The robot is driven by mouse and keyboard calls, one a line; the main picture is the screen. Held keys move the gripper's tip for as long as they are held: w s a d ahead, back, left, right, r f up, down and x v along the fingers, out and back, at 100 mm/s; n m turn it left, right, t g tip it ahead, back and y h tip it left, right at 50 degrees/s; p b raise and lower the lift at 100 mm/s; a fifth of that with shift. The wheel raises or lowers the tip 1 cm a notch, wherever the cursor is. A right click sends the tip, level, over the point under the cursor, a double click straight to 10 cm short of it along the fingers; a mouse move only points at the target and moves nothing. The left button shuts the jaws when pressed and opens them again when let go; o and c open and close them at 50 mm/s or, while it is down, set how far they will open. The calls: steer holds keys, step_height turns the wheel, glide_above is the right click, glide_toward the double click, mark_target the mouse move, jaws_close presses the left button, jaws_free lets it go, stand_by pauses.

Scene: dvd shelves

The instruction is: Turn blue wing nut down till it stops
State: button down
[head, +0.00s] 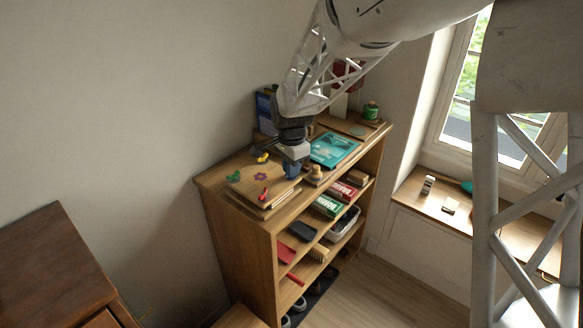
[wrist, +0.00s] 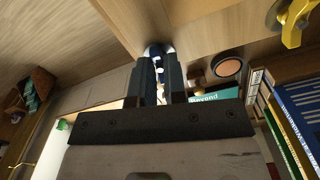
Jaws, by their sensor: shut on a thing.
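My gripper (head: 291,170) points down over the board on top of the wooden shelf, at its right part. In the wrist view, its two dark blue-grey fingers (wrist: 158,78) are close together, shut around the blue wing nut. The fingers hide nearly all of the nut. A small bright metal piece shows between the fingertips. I cannot tell how high the nut sits on its bolt. The wooden board (head: 263,207) also carries a yellow wing nut (head: 262,157), a green one (head: 234,176), a purple one (head: 260,176) and a red one (head: 263,193).
A teal book (head: 334,149) lies right of the gripper, with a small wooden knobbed piece (head: 315,174) beside it. A green jar (head: 371,111) stands at the far end. In the wrist view, a round orange-topped piece (wrist: 229,68) and upright books (wrist: 295,110) show nearby.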

steer(key=shift+m, duration=0.5)
stand_by(1.1)
steer(key=c, duration=1.2)
jaws_free()
steer(key=shift+r, duration=0.1)
steer(key=shift+r, duration=3.8)
